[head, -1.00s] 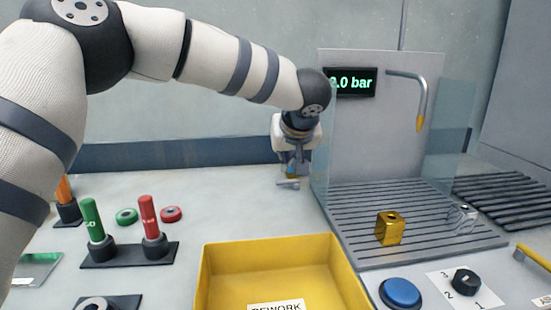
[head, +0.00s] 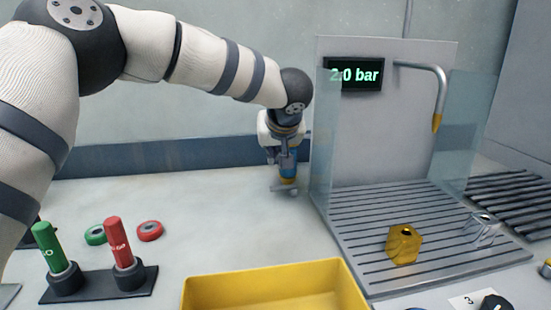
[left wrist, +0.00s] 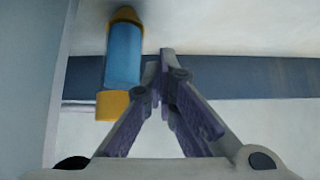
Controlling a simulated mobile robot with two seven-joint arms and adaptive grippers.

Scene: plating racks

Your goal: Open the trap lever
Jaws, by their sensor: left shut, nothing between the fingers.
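A small blue cylinder with yellow ends (head: 289,166), which looks like the trap, stands on the bench by the back wall, left of the rinse booth. A small grey bar (head: 285,190), possibly its lever, sticks out at its foot. My left gripper (head: 283,160) points down just in front of the cylinder and partly hides it. In the left wrist view the blue cylinder (left wrist: 123,55) lies left of my left gripper (left wrist: 165,55), whose fingertips are together and empty. I cannot tell whether they touch it. My right gripper is not in view.
The booth's clear side panel (head: 321,135) stands close on the right of my left gripper. A yellow bin (head: 270,277) is in front. A gold block (head: 404,243) sits on the booth grate. Red (head: 118,240) and green (head: 47,245) sticks stand at left. Bench between is clear.

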